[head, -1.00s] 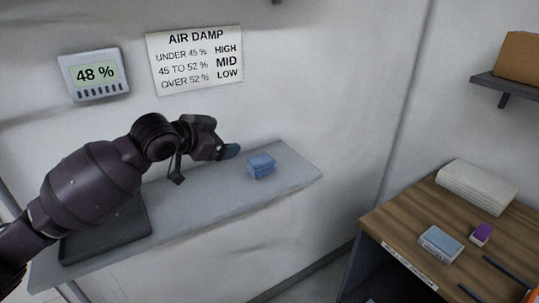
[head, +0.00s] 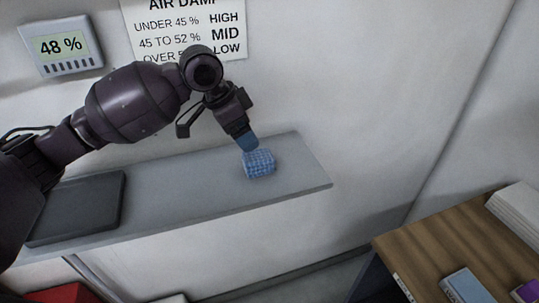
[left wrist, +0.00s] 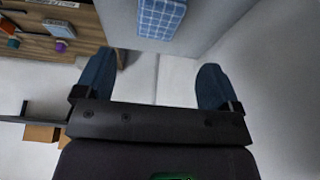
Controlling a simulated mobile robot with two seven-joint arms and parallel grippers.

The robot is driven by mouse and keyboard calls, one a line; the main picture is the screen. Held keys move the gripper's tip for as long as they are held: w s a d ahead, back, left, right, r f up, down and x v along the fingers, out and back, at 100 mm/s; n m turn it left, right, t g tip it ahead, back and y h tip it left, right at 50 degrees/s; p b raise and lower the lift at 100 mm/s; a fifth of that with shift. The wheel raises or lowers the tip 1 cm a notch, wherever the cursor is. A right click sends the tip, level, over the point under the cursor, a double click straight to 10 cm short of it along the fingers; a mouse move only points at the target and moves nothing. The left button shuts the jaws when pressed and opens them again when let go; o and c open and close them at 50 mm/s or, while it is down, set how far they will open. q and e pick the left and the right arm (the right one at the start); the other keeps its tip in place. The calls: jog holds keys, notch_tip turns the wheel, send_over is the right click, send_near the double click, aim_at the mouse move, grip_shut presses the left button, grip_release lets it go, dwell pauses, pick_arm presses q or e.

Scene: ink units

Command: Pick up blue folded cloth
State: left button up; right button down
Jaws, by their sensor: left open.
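The blue folded cloth (head: 260,163) lies on the grey wall shelf (head: 190,187), towards its right end. It has a light checked pattern. My left gripper (head: 249,142) is just above and behind the cloth in the head view, pointing down. In the left wrist view its two blue fingertips (left wrist: 156,82) are wide apart with nothing between them. The cloth (left wrist: 161,17) shows at the top of that view, beyond the fingertips. I cannot tell from the head view whether a finger touches it. My right gripper is not in view.
A dark flat tray (head: 78,208) lies on the shelf's left part. A display reading 48 % (head: 61,47) and an air damp sign (head: 186,29) are on the wall. A wooden desk (head: 440,245) with a blue box (head: 466,286) and a white stack (head: 520,212) stands at right.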

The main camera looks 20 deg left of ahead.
aim_at(257, 155)
pick_arm(q)
jog(key=f, duration=0.3)
jog(key=d+f, duration=0.1)
jog(key=f, duration=0.1)
jog(key=x, duration=0.1)
jog(key=p+x, duration=0.1)
jog(key=x, duration=0.2)
jog(key=shift+w+d+f, duration=0.2)
jog(key=shift+w+d, duration=0.15)
jog(key=shift+w, duration=0.05)
jog(key=shift+f, duration=0.3)
jog(key=c, duration=1)
notch_tip(257, 155, up, 20)
jog(key=b, duration=0.1)
